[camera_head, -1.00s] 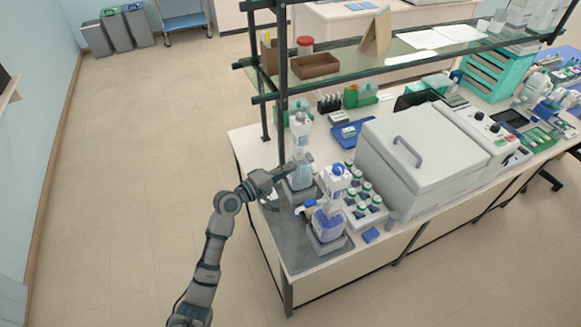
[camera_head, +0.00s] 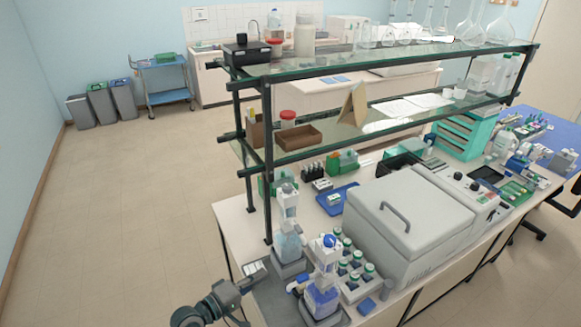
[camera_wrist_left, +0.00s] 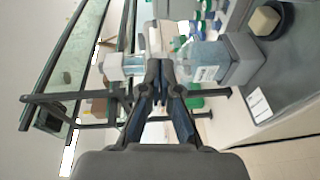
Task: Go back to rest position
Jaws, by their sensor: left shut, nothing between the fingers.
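My left gripper (camera_head: 258,275) is low in the head view, at the near left corner of the bench. In the left wrist view its fingers (camera_wrist_left: 160,72) meet at the tips, with nothing between them. A bottle with light blue liquid (camera_head: 288,243) stands upright on a grey base beyond the gripper. The same bottle seems to lie sideways behind the fingertips in the left wrist view (camera_wrist_left: 208,60). My right gripper is not in view.
A rack of capped bottles (camera_head: 352,290) and a large grey machine (camera_head: 397,225) stand further right on the bench. A two-level glass shelf (camera_head: 400,62) rises over the bench. The floor (camera_head: 120,220) left of the bench is clear.

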